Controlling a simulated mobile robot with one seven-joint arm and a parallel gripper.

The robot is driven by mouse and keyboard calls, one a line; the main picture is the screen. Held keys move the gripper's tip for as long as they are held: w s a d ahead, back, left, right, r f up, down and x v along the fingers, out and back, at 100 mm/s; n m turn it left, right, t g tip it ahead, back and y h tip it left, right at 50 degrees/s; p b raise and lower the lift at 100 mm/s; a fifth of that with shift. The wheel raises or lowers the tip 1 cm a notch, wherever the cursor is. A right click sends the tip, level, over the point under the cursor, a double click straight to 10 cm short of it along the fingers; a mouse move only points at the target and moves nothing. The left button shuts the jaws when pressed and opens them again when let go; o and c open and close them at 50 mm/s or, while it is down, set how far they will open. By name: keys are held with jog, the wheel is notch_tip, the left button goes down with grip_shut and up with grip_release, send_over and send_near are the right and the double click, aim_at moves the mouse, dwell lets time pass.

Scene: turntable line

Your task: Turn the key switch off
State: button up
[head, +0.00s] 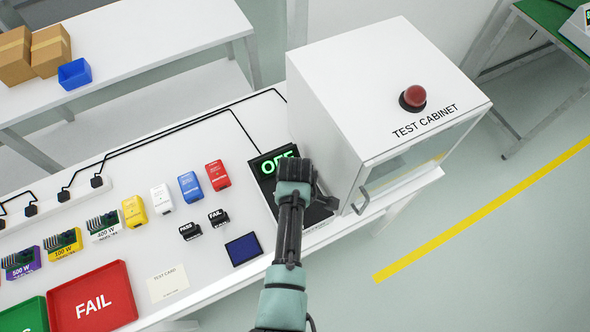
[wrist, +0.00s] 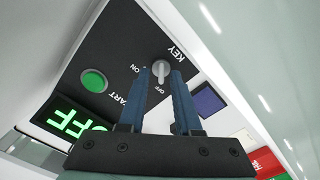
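The key switch (wrist: 160,70) is a small light-grey knob on a black panel, labelled KEY, with ON and OFF marks beside it. Its handle appears to line up with the OFF mark. My gripper (wrist: 161,76) is open, its two blue fingers on either side of the knob with a small gap to each. In the head view my gripper (head: 294,180) is over the black panel (head: 261,181) and hides the key switch. The green display (head: 272,163) reads OFF; it also shows in the wrist view (wrist: 73,122).
A green START button (wrist: 93,81) is on the same panel. The white test cabinet (head: 350,100) with a red button (head: 413,97) stands close to the right. Coloured blocks, a dark blue square (head: 243,249) and a red FAIL tray (head: 130,305) lie to the left.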

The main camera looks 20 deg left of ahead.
dwell(0.3)
notch_tip(320, 180, up, 13)
jog(key=shift+f+b, duration=0.1)
jog(key=shift+b, duration=0.5)
dwell(0.4)
